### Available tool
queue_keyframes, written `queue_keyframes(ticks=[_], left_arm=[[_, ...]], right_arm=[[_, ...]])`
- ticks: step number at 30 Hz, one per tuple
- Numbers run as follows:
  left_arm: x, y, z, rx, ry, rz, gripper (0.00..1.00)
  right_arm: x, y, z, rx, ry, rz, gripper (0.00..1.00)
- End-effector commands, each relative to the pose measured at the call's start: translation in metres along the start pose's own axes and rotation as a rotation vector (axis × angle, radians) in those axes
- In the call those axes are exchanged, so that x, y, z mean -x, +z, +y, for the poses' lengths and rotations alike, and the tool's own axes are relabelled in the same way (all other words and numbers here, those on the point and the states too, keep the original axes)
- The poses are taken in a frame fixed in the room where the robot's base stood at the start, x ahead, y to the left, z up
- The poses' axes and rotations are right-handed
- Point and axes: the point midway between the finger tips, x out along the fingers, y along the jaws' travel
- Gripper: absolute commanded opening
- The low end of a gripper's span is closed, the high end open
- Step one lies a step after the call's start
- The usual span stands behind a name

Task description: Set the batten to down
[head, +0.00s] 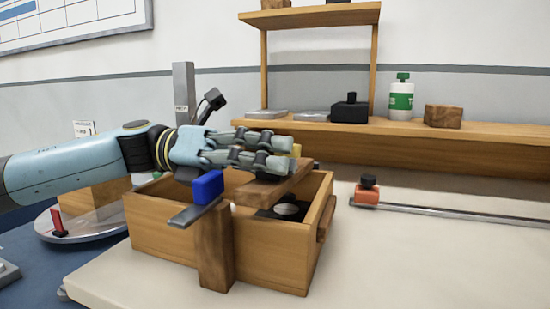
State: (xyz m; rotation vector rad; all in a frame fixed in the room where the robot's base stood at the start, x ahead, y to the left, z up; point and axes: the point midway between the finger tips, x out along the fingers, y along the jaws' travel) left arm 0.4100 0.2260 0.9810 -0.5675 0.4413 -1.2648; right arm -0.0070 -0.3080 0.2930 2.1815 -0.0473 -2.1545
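A dark brown wooden bar (277,186), which looks like the batten, lies tilted across the top of an open wooden box (277,247), its far end higher in the picture. A dark upright wooden post (214,250) stands at the box's front. A blue block (208,187) sits on a grey metal strip (194,212) by the post's top. My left gripper (284,153) reaches in from the left, its fingers just above the bar. Its two fingers lie close together; I cannot tell whether they touch the bar or grip anything. My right gripper does not show.
Inside the box is a dark thing with a pale round top (287,208). A wooden shelf (455,130) behind holds a green-and-white bottle (401,97) and blocks. A metal rail (460,213) with an orange slider (367,194) lies right. The pale tabletop (420,265) is clear at front right.

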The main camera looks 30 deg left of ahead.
Motion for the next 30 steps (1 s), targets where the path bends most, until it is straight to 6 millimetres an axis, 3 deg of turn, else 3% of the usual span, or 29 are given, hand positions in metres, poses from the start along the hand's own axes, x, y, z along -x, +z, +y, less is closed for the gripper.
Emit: queue_keyframes(ticks=[1,4,14,30], left_arm=[[0.000,-0.001,-0.002,0.002,-0.005,0.004,0.24],[0.000,-0.001,-0.001,0.000,-0.004,0.003,0.38],[0.000,0.003,-0.003,-0.005,0.000,0.002,0.38],[0.000,0.073,-0.058,-0.004,0.000,0.003,0.38]], right_arm=[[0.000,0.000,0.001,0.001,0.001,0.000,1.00],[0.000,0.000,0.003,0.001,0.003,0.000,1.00],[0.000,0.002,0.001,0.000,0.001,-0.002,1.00],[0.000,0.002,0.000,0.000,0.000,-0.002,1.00]])
